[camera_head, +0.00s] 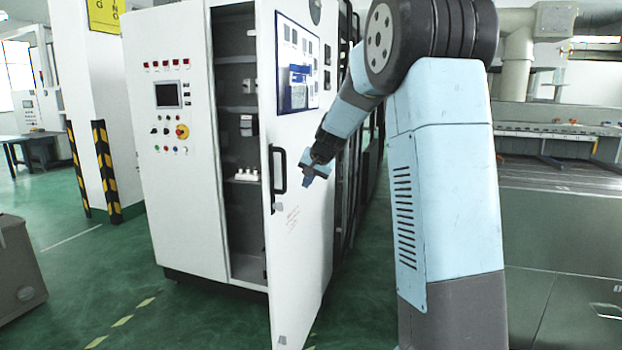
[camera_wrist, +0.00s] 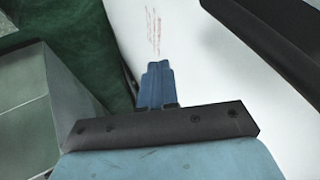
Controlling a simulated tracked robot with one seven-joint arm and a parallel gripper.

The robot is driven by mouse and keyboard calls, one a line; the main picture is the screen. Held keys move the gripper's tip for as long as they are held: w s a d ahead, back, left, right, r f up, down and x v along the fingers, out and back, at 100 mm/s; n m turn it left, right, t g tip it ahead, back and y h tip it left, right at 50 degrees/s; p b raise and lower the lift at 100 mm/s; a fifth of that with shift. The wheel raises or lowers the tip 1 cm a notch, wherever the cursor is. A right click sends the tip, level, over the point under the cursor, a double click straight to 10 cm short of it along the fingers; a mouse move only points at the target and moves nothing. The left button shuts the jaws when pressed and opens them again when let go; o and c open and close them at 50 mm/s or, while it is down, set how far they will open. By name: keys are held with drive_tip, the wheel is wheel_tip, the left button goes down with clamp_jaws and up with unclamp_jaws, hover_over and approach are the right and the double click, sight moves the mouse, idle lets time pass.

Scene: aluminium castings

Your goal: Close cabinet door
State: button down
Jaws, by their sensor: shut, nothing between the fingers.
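The white cabinet (camera_head: 170,215) stands left of centre in the head view. Its door (camera_head: 300,235) is swung open towards me, and the shelves inside show through the gap. The door has a black bar handle (camera_head: 278,172) near its free edge. My gripper (camera_head: 308,178) is shut and empty, in front of the door face just right of the handle. In the wrist view my gripper's shut fingers (camera_wrist: 156,82) point over the white door surface (camera_wrist: 215,75) with faint red marks. I cannot tell whether the fingertips touch the door.
A control panel with screen (camera_head: 168,94) and buttons is on the cabinet front. A pillar (camera_head: 98,110) with black-yellow stripes stands at the left. A grey box (camera_head: 15,262) sits on the green floor at far left. Floor before the cabinet is clear.

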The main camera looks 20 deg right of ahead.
sight(286, 200)
drive_tip(key=shift+w+a+f, duration=0.75)
drive_tip(key=shift+w+f, duration=0.1)
drive_tip(key=shift+w, duration=0.15)
drive_tip(key=shift+w+a+f, duration=0.7)
drive_tip(key=shift+w+f, duration=0.15)
drive_tip(key=shift+w, duration=0.1)
drive_tip(key=shift+w+a+f, duration=0.75)
drive_tip(key=shift+w+f, duration=0.1)
drive_tip(key=shift+w, duration=0.15)
